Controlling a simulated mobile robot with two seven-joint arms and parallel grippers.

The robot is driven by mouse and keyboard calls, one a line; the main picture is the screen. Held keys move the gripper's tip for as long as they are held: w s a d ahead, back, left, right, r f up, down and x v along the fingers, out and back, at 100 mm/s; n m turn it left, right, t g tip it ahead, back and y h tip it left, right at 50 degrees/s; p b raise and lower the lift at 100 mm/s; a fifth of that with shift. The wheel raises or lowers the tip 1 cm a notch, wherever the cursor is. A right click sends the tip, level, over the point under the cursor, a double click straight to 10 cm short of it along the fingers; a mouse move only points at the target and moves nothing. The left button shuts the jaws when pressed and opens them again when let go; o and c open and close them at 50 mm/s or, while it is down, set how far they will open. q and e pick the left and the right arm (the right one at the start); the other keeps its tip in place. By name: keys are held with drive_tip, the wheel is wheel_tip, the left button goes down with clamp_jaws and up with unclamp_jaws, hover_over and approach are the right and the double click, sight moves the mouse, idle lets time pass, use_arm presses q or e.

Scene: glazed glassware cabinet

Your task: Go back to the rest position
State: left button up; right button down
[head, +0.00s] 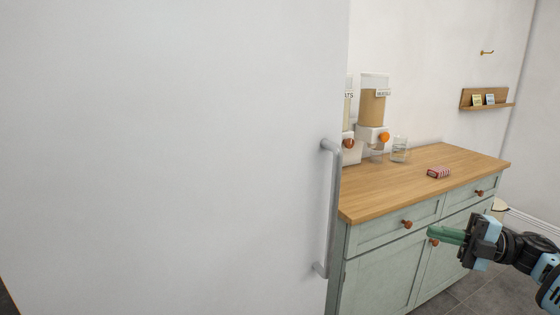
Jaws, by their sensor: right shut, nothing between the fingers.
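My right gripper (447,234) comes in from the lower right of the head view. Its green fingers are shut with nothing between them. They point left, in front of the green sideboard (385,272) and over part of its front near an orange-brown knob. I cannot tell from this view how far the fingers are from the sideboard. My left gripper is not in view.
A large pale panel (170,150) with a grey bar handle (332,210) fills the left. The sideboard's wooden top holds dispensers (373,105), a glass jar (399,150) and a small red box (439,173). A wooden wall shelf (487,105) hangs at right. Dark floor (490,293) shows below.

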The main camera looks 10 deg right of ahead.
drive_tip(key=s+a+f+m+t+h+p, duration=0.1)
drive_tip(key=s+a+f+m+t+h, duration=0.25)
drive_tip(key=a+f+m, duration=0.65)
drive_tip(key=s+a+f+m+t+h+p, duration=0.2)
drive_tip(key=s+a+f+m+t+h, duration=0.25)
drive_tip(key=f, duration=0.85)
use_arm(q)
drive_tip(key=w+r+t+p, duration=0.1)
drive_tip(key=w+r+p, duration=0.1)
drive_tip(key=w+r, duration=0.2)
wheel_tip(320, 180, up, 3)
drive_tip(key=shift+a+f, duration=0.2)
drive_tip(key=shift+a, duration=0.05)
use_arm(e)
drive_tip(key=s+a+f+m+g+h, duration=0.2)
drive_tip(key=s+a+f+m+g, duration=0.1)
drive_tip(key=s, duration=0.6)
drive_tip(key=s+a+f+m+g+h, duration=0.2)
drive_tip(key=s+a+f+m+g, duration=0.1)
drive_tip(key=s, duration=0.6)
drive_tip(key=s+a+f+m+g+h, duration=0.2)
drive_tip(key=s+a+f+m, duration=0.3)
drive_tip(key=s, duration=0.4)
drive_tip(key=shift+s+a+f+g, duration=0.35)
drive_tip(key=shift+a+f+g, duration=0.1)
drive_tip(key=shift+f+g, duration=0.25)
